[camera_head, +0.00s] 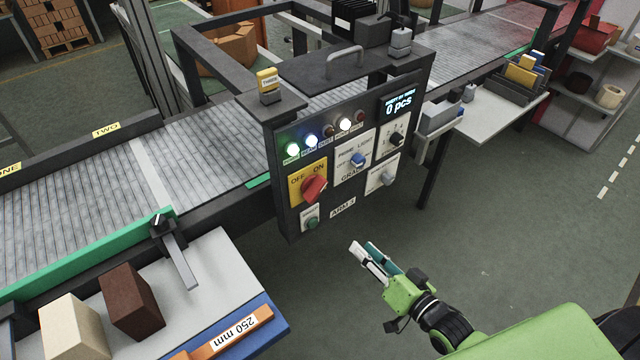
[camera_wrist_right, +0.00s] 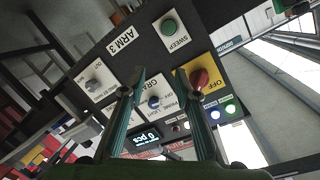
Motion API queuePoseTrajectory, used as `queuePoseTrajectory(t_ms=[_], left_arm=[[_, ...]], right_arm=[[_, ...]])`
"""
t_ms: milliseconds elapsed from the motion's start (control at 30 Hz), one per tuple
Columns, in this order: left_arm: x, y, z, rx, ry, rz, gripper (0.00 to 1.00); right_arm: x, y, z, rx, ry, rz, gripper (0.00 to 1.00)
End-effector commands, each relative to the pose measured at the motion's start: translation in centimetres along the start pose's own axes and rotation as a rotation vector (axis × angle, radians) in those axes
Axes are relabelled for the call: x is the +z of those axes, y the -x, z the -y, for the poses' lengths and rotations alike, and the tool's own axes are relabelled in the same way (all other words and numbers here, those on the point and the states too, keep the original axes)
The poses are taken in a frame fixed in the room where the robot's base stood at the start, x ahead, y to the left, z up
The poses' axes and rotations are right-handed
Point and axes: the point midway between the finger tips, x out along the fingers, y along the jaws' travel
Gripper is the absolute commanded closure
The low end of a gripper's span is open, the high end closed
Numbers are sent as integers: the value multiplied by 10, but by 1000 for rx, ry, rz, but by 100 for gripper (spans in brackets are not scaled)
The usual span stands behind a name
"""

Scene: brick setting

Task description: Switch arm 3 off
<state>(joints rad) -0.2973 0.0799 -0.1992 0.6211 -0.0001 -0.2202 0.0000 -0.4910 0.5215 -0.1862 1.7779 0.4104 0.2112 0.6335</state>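The control panel labelled ARM 3 (camera_head: 343,207) stands at the conveyor's edge in the head view. Its red rotary knob (camera_head: 314,187) sits on a yellow plate marked OFF at left and ON at right; its exact setting is hard to read. The knob shows right of centre in the right wrist view (camera_wrist_right: 199,78). A green and a bluish-white lamp (camera_head: 311,141) are lit above it. My right gripper (camera_head: 362,247) is open and empty, below and in front of the panel, apart from it. Its fingers (camera_wrist_right: 165,88) frame the panel's middle. My left gripper is out of view.
The panel also carries a blue knob (camera_head: 358,160), a black knob (camera_head: 396,139), a grey knob (camera_head: 388,179) and a green SWEEP button (camera_head: 312,222). A side table (camera_head: 205,285) with two blocks stands at left. Open floor lies around my right gripper.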

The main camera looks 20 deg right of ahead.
Motion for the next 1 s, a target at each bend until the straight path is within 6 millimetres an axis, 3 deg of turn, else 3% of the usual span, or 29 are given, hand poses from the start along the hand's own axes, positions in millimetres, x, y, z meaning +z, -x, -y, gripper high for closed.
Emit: queuePoseTrajectory(t_ms=[33, 100, 233, 467, 1000], left_arm=[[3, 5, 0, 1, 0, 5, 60], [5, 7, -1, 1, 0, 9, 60], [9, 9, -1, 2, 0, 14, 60], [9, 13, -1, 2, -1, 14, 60], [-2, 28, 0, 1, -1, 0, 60]], right_arm=[[-22, 2, 27, -54, -32, -27, 71], [-41, 4, 52, -108, -72, -55, 71], [-60, 6, 77, -162, -113, -80, 71], [-66, -15, 85, -172, -121, -87, 71], [-74, -108, 100, -170, -118, -85, 71]])
